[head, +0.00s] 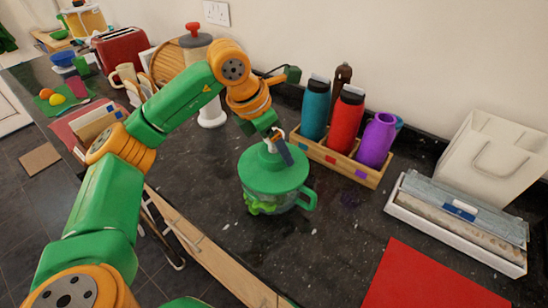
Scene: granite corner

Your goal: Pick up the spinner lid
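The salad spinner stands on the dark granite counter in the middle of the head view. Its green round lid (272,176) sits level on top of the bowl (276,202), which has a green handle on its right and green stuff inside. My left gripper (275,146) is directly over the middle of the lid, pointing down. A dark finger and a small pale part show at the lid's centre. The other finger is hidden, so I cannot tell whether it grips the lid's knob. My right gripper is out of view.
A wooden caddy (331,158) with teal, red and purple bottles stands close behind and right of the spinner. Further right are a white tray (459,220) and a white bin (495,155). A red mat (430,280) lies at front right. The counter in front of the spinner is clear.

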